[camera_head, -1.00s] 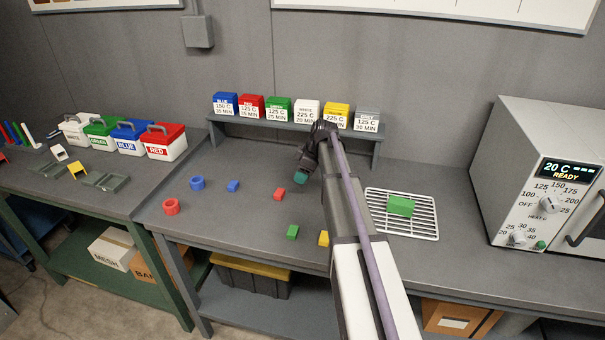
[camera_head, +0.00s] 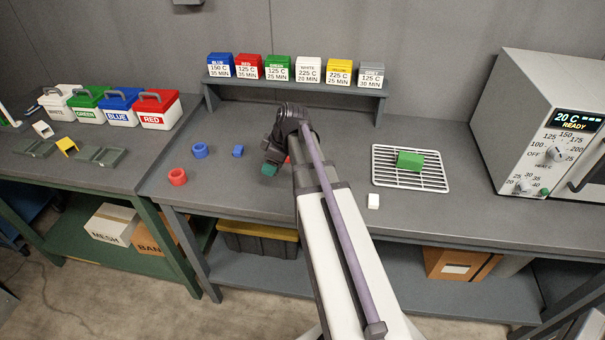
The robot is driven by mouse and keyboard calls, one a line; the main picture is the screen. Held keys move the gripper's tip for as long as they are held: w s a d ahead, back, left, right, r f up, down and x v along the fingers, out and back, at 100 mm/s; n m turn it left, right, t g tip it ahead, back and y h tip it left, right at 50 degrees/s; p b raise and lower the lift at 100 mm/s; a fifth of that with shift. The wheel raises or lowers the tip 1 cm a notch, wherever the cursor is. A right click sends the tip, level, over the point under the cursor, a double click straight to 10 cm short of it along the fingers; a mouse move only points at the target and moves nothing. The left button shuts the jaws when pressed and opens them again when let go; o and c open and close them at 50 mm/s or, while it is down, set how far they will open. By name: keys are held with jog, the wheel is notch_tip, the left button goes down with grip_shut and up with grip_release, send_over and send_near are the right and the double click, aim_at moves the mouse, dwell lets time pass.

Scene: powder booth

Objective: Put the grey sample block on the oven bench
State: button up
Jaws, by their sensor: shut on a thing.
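My gripper (camera_head: 270,163) hangs low over the left-middle of the oven bench (camera_head: 440,216), pointing down. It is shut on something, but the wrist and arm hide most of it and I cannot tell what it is. A teal patch shows at its tip; I cannot tell whether this is a finger or the held thing. No grey sample block can be made out on the bench. The oven (camera_head: 540,125) stands at the right end, reading 20 C READY. A wire rack (camera_head: 436,183) left of it carries a green block (camera_head: 410,160).
A white block (camera_head: 373,201) lies before the rack. A shelf (camera_head: 290,84) with coloured boxes stands behind. My arm hides the front middle.

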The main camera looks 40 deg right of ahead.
aim_at(271, 191)
notch_tip(271, 191, down, 10)
jog(key=b, duration=0.8)
jog(key=shift+r, duration=0.45)
jog(key=shift+f, duration=0.25)
jog(key=o, duration=0.9)
jog(key=shift+o, duration=0.2)
jog(key=p+v, duration=1.2)
jog(key=v, duration=0.1)
jog(key=s+a+f+m+g+h, duration=0.1)
jog(key=s+a+m, duration=0.3)
jog(key=a, duration=0.6)
jog(key=s+a+m+g+h, duration=0.2)
jog(key=s+a+m, duration=0.3)
jog(key=a, duration=0.5)
jog(key=shift+s+f+b, duration=0.25)
jog(key=shift+f+b, duration=0.1)
jog(key=shift+b, duration=0.05)
jog(key=shift+a, duration=0.1)
